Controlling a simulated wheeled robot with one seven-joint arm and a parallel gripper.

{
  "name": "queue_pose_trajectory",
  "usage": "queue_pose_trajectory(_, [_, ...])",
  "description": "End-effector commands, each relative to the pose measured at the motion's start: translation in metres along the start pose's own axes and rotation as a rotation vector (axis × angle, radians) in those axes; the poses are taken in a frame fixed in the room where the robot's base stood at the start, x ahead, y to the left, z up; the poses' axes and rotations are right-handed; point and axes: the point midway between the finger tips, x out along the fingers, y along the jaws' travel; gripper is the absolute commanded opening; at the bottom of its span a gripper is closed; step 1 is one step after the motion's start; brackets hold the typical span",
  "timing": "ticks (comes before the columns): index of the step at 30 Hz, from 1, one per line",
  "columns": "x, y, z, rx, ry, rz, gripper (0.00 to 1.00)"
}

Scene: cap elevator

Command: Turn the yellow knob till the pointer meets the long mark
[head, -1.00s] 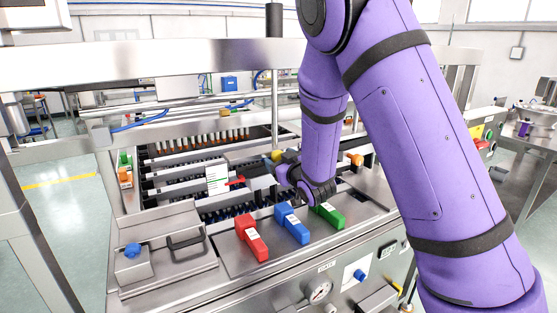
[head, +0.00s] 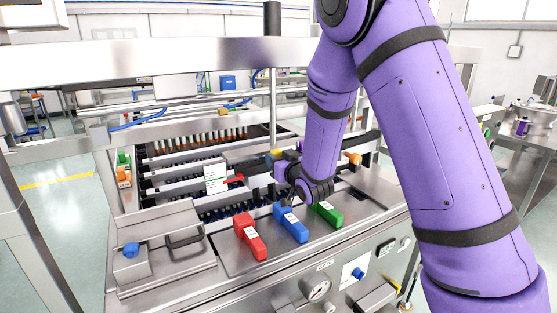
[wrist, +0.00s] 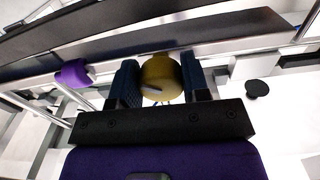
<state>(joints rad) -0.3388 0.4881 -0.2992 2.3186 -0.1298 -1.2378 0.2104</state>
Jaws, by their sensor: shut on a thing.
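The yellow knob (wrist: 160,78) sits between the two dark finger pads of my gripper (wrist: 160,84) in the wrist view, with a pad at each side of it. My gripper is shut on the knob. In the head view a small part of the yellow knob (head: 276,153) shows above my dark wrist (head: 305,182). A white card (head: 215,177) with markings stands to the left, and a red pointer (head: 234,179) reaches to its right edge. The marks are too small to tell which is the long one.
Red (head: 250,237), blue (head: 291,224) and green (head: 326,212) blocks lie on the steel deck in front of my wrist. A lidded box with a black handle (head: 185,237) and a blue knob (head: 131,249) is at the left. A purple knob (wrist: 74,73) is beside the gripper in the wrist view.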

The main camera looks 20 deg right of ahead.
Motion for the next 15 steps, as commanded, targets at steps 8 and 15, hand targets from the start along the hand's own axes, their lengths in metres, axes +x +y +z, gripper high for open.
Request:
queue_pose_trajectory(8, [-0.0004,-0.0004,0.0000,0.262,0.000,0.002,0.19])
queue_pose_trajectory(15, [-0.0004,-0.0017,-0.0002,0.489,-0.001,0.002,0.19])
